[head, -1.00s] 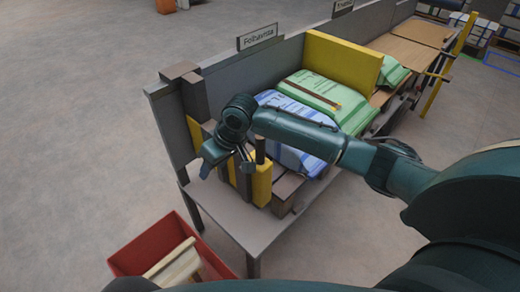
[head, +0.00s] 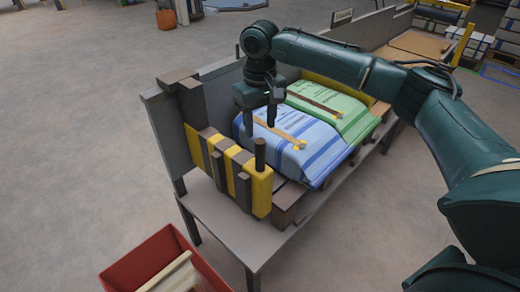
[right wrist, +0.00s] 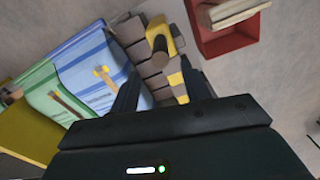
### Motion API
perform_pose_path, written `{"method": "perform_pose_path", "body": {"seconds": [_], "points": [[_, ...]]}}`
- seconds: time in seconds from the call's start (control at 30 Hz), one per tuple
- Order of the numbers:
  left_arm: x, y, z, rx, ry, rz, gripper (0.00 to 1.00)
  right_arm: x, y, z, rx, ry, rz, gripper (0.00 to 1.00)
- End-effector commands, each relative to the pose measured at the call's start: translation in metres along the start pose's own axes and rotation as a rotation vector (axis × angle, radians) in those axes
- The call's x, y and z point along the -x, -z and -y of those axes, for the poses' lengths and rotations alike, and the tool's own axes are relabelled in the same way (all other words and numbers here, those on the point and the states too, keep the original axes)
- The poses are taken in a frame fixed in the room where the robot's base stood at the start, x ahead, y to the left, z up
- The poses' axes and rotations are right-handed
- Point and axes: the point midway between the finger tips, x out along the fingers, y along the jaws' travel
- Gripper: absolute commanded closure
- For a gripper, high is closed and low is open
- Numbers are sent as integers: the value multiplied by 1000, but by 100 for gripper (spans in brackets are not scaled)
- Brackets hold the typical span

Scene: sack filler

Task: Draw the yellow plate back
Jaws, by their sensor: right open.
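A tall yellow plate (head: 345,88) stands beyond the green sack, mostly hidden behind my right arm in the head view. It also shows at the lower left of the right wrist view (right wrist: 22,132). A second plate, striped yellow and dark (head: 232,168), stands at the near end of the bench with a dark upright post (head: 260,153). My right gripper (head: 260,118) is open, pointing down over the left edge of the blue sack (head: 312,155), behind the striped plate. My left gripper is not in view.
A green sack (head: 345,108) lies beside the blue one on the bench. A dark end post (head: 183,100) and grey back wall (head: 160,125) bound the left side. A red crate (head: 150,258) stands on the floor at the front. Open floor lies left.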

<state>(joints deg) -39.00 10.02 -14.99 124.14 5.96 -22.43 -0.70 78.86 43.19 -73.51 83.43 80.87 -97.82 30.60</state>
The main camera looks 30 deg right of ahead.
Motion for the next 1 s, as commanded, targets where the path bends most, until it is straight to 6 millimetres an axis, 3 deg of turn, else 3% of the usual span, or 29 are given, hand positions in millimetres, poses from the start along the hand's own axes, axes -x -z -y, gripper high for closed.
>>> {"method": "perform_pose_path", "body": {"seconds": [0.2, 0.4, 0.83, 1.0], "points": [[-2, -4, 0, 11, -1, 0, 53, -49, -1, 0, 1, 0, 3, 53], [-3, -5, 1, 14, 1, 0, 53, -76, 0, 0, 2, 0, 0, 53], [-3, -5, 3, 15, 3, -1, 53, -86, 0, 1, 2, 0, -1, 53], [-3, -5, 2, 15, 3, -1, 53, -86, 0, 1, 3, 0, -1, 66]]}}
